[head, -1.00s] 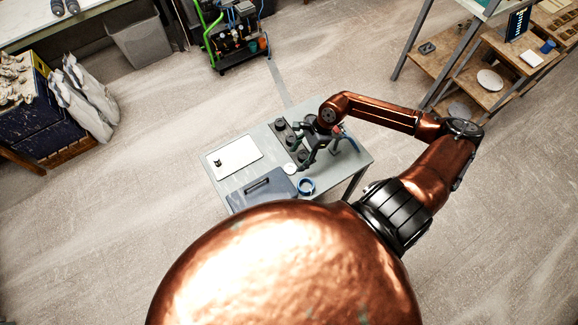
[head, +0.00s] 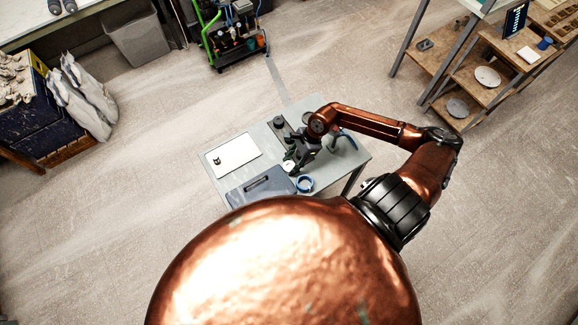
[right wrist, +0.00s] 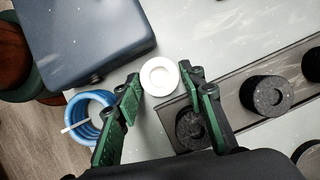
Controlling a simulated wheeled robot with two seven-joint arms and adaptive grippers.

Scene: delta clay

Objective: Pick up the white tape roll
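The white tape roll (right wrist: 146,80) lies flat on the grey table, a small white ring with a hole. In the right wrist view it sits between the tips of my right gripper (right wrist: 160,82). The two green and black fingers are spread, with a gap visible on at least the right side of the roll. In the head view the right gripper (head: 291,160) is over the table at the roll (head: 288,167), partly covering it. My left gripper is not in view.
A blue coil (right wrist: 90,115) lies left of the gripper, by a dark blue case (right wrist: 85,35). A dark rack with black round knobs (right wrist: 264,95) is on the right. A white board (head: 233,154) lies on the table's left part. Shelves stand at right.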

